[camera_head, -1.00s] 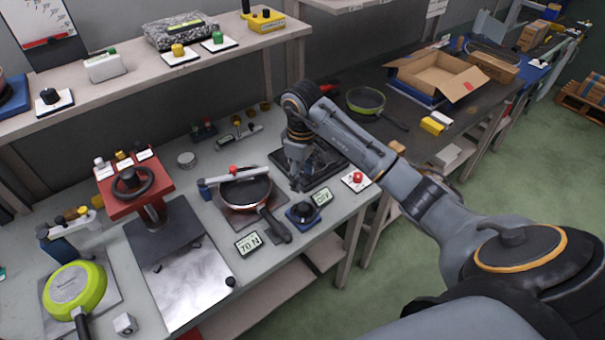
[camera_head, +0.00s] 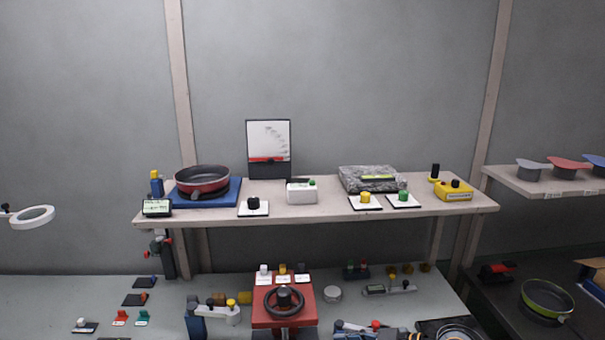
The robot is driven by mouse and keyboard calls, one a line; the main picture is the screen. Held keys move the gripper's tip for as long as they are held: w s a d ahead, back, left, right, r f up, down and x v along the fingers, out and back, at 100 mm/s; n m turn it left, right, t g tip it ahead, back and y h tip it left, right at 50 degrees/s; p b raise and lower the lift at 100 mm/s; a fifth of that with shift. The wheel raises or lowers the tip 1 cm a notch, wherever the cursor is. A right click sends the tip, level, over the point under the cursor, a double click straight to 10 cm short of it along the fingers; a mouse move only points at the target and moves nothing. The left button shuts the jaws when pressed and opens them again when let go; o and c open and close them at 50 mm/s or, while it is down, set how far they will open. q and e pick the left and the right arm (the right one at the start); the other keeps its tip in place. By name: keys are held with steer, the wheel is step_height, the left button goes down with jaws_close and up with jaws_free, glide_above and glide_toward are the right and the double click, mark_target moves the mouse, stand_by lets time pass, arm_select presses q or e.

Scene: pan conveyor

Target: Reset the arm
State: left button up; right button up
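Neither of my grippers shows in the head view. A small dark and orange part at the bottom edge, right of centre, may be a piece of my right arm, but too little shows to be sure. The red press with a black handwheel (camera_head: 284,300) stands on the workbench at the bottom centre. A dark red pan (camera_head: 203,180) sits on a blue scale at the left of the shelf.
The shelf (camera_head: 330,207) crosses the view and carries several knobs, a white box (camera_head: 301,192) and a yellow box (camera_head: 454,190). A green-rimmed pan (camera_head: 547,300) lies on the dark bench at right. A ring lamp (camera_head: 32,217) is at far left.

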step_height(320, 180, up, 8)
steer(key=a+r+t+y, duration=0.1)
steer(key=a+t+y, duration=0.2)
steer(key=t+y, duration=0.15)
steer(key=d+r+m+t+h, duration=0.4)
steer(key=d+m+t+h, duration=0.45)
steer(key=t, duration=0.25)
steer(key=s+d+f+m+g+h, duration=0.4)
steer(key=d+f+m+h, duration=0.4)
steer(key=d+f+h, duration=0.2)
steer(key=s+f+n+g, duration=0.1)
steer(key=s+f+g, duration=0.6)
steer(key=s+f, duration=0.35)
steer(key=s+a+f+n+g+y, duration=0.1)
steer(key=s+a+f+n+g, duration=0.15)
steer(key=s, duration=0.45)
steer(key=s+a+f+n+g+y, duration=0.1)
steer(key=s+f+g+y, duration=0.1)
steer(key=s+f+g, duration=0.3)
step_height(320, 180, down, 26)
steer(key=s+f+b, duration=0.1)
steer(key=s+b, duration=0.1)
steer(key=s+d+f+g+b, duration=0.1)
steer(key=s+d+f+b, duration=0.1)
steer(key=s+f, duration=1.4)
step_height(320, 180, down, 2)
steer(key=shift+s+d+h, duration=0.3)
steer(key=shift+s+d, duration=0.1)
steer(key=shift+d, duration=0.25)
